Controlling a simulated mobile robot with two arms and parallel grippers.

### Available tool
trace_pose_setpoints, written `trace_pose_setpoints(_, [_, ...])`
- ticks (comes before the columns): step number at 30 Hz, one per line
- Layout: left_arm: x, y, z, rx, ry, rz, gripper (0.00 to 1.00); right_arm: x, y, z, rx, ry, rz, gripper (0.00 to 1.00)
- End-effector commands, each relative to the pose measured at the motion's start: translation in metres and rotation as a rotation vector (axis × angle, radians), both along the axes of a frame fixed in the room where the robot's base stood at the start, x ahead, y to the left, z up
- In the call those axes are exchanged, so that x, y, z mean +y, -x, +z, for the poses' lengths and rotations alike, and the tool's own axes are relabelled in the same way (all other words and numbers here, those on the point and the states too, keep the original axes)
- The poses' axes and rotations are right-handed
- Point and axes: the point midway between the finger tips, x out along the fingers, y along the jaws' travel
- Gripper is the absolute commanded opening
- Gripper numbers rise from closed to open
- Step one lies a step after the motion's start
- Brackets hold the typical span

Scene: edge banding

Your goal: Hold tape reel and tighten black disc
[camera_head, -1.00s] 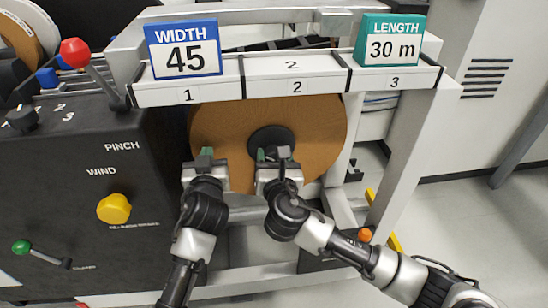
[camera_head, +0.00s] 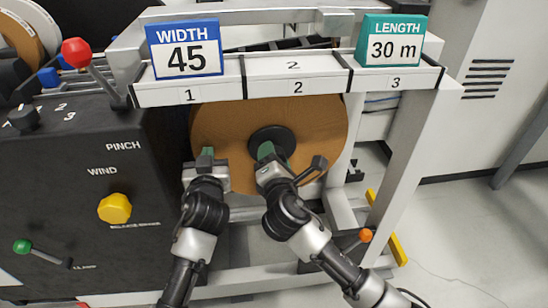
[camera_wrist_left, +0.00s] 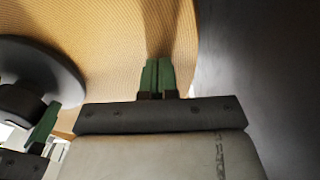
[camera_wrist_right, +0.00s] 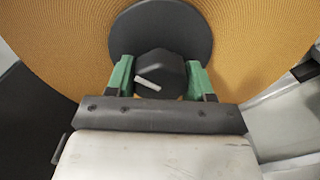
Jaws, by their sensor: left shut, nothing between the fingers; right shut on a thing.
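The tape reel (camera_head: 320,125) is a large brown disc of wound tape standing upright under the shelf. The black disc (camera_head: 284,133) sits at its centre; in the right wrist view the disc (camera_wrist_right: 190,35) has a dark knob (camera_wrist_right: 165,67) with a pale mark, tilted slightly from level. My right gripper (camera_head: 264,150) is shut on this knob, one green finger on each side. My left gripper (camera_head: 206,152) is shut and empty at the reel's left part. In the left wrist view its green fingers (camera_wrist_left: 157,75) are together against the reel's face; firm contact cannot be told.
A black control panel with a yellow knob (camera_head: 114,208) and a red-ball lever (camera_head: 76,52) stands at left. A shelf (camera_head: 295,68) with WIDTH 45 (camera_head: 184,48) and LENGTH 30 m (camera_head: 391,40) signs is above. Frame bars and an orange knob (camera_head: 365,235) are lower right.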

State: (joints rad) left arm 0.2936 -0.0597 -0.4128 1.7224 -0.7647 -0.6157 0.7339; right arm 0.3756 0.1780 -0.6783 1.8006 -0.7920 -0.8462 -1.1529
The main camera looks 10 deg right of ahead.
Motion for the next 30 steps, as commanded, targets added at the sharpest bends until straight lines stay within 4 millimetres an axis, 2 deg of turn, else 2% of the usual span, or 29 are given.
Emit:
trace_pose_setpoints(9, [0.0004,-0.0003,-0.0001,0.0,-0.001,0.001,0.0,0.0002,0.0003,0.0003,0.0,-0.093,0.0,0.29])
trace_pose_setpoints(23, [0.0005,-0.0003,-0.0003,0.001,0.0,0.001,0.0,0.0001,0.0002,0.0004,0.0,-0.105,0.0,0.29])
trace_pose_setpoints(24, [0.0005,-0.0003,-0.0003,0.001,0.0,0.001,0.0,0.0001,0.0002,0.0004,0.0,-0.105,0.0,0.57])
trace_pose_setpoints(28, [0.0004,-0.0002,-0.0003,0.001,0.0,0.001,0.0,0.0001,0.0002,0.0003,0.0,-0.104,0.0,0.77])
trace_pose_setpoints(30, [0.0004,-0.0002,-0.0003,0.001,-0.001,0.001,0.0,0.0001,0.0001,0.0003,0.0,-0.104,0.0,0.78])
